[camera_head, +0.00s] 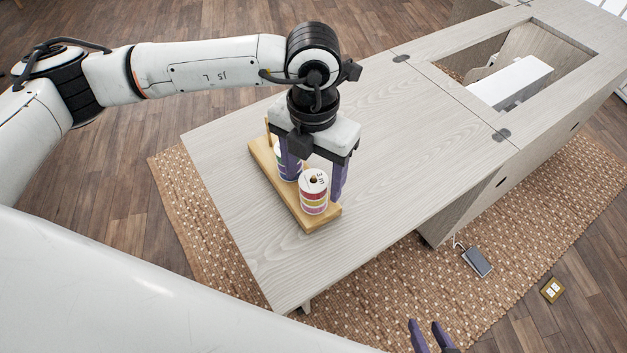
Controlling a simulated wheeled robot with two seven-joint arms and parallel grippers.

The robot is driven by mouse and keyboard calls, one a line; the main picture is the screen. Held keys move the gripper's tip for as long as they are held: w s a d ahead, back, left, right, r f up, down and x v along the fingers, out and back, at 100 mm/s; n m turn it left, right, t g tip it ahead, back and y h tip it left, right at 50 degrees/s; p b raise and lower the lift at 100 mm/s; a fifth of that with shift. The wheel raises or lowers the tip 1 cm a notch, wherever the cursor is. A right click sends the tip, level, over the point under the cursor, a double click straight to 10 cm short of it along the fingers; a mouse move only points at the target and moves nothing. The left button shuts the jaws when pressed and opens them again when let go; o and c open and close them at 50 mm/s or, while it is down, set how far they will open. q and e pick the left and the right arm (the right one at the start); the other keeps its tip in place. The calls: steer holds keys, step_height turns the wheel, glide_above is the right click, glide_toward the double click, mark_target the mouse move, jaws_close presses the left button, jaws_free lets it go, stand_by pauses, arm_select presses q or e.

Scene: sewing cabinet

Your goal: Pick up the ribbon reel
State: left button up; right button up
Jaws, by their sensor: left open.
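A reel with a white top and red, yellow and purple bands (314,195) stands upright at the near end of a wooden board (309,221). My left gripper (315,186) points down over the board, open, its purple fingers either side of the banded reel in the picture; I cannot tell whether they touch it. A second reel or spool (280,166) with green and dark parts stands behind it, partly hidden by a finger. My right gripper (431,338) shows only as two parted purple fingertips at the bottom edge, away from the board.
The board lies on a pale wooden cabinet top (400,130), mostly bare to the right. A recess at the far right holds a white machine (515,80). On the floor are a woven rug (400,285), a dark pedal-like thing (477,262) and a yellow-framed box (552,290).

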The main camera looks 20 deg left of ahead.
arm_select(q)
steer(key=c, duration=1.1)
step_height(320, 180, up, 10)
steer(key=shift+r+b, duration=0.1)
steer(key=shift+b, duration=0.45)
steer(key=shift+c, duration=0.2)
